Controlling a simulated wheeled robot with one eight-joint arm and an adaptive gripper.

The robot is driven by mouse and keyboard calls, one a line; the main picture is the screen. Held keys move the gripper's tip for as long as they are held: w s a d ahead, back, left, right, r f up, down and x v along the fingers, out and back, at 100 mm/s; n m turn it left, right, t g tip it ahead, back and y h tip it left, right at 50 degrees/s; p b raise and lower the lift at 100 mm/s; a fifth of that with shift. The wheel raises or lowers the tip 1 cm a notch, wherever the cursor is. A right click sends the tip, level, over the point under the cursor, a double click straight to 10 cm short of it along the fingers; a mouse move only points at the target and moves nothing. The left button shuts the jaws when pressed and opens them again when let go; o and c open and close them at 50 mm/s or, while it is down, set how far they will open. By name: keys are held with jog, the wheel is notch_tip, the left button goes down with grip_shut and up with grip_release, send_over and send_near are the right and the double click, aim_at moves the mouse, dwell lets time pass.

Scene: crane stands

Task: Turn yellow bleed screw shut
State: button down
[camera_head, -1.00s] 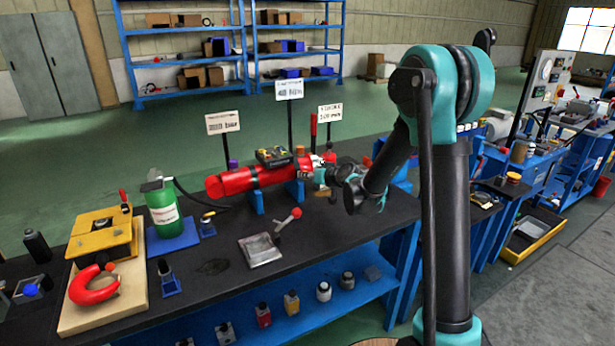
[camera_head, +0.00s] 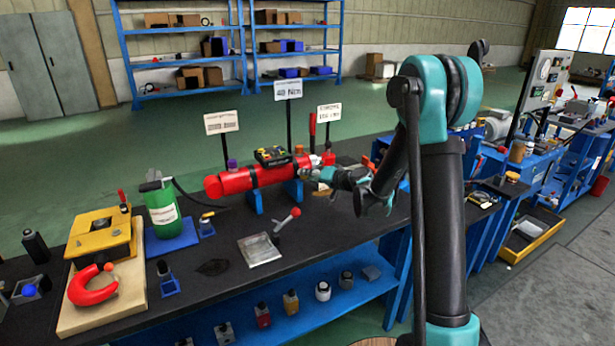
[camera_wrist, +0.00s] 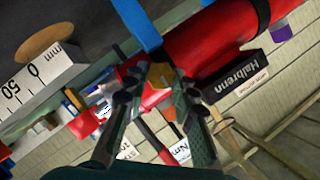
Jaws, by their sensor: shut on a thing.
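The red cylinder (camera_head: 240,180) lies across a blue stand on the dark bench, and it also shows at the top of the wrist view (camera_wrist: 205,45). My gripper (camera_head: 312,174) is at the right end of the cylinder, reaching in from the right. In the wrist view my gripper (camera_wrist: 160,78) has its fingertips close together at the cylinder's end. A small yellowish part, the bleed screw (camera_wrist: 162,72), shows between the fingertips. They are shut on it. Most of it is hidden by the fingers, so I cannot tell how far it is turned.
A black labelled box (camera_wrist: 238,72) sits against the cylinder. Sign posts (camera_head: 290,120) stand behind it. A red-handled lever (camera_head: 287,219), a metal tray (camera_head: 260,250) and a green bottle (camera_head: 162,205) are on the bench. The front of the bench near the cylinder is partly clear.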

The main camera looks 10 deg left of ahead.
dwell(0.3)
jog(key=c, duration=1.2)
grip_release()
jog(key=v, duration=1.2)
jog(key=s+d+f+g+h, duration=0.1)
jog(key=s+d+f+h, duration=0.3)
jog(key=s, duration=0.6)
jog(key=s+d+f+g+h, duration=0.2)
jog(key=s+d+f+h, duration=0.1)
jog(key=s+d, duration=0.6)
jog(key=s+d+f+g+h, duration=0.2)
jog(key=s+d+f+h, duration=0.2)
jog(key=s, duration=0.7)
jog(key=shift+s+d+f+m+h, duration=0.2)
jog(key=shift+d+f, duration=0.25)
jog(key=shift+d, duration=0.2)
jog(key=shift+s+d+f+m+h, duration=0.1)
jog(key=shift+s+d+f, duration=0.1)
jog(key=shift+d+f, duration=0.35)
